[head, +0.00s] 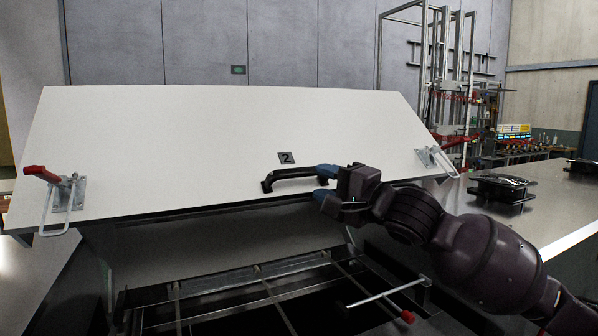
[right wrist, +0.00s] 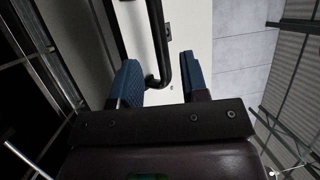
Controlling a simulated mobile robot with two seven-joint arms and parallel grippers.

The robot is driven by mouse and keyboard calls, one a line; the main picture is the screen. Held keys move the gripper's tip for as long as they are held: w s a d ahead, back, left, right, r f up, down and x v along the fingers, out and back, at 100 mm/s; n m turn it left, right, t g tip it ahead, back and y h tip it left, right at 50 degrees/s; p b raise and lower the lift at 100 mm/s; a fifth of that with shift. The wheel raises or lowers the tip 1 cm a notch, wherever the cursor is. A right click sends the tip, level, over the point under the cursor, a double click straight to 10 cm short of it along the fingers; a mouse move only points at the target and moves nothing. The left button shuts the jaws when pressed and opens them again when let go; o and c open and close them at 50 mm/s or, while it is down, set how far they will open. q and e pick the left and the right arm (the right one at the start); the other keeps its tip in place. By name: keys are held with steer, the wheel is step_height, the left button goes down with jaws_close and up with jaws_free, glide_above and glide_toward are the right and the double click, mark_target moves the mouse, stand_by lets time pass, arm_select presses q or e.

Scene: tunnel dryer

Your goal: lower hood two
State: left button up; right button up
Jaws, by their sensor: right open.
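Hood two (head: 200,140) is a white panel with a "2" plate (head: 286,158), standing raised and tilted over the dark opening below. Its black bar handle (head: 290,175) is near the lower edge; it also shows in the right wrist view (right wrist: 160,45). My right gripper (head: 323,182) is at the handle's right end, open, its blue fingers apart. In the right wrist view the gripper (right wrist: 160,75) has the bent end of the handle showing between its fingers, with gaps visible; I cannot tell whether either touches. My left gripper is not in view.
Red-handled clamps sit at the hood's left (head: 66,195) and right (head: 438,160) lower corners. A metal frame (head: 270,290) lies in the opening below, with a red-tipped rod (head: 385,297). A grey counter (head: 550,205) with black fittings (head: 502,188) extends right.

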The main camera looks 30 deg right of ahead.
mark_target(302, 174)
steer(key=shift+p+x, duration=0.5)
steer(key=shift+x, duration=2.95)
jaws_close()
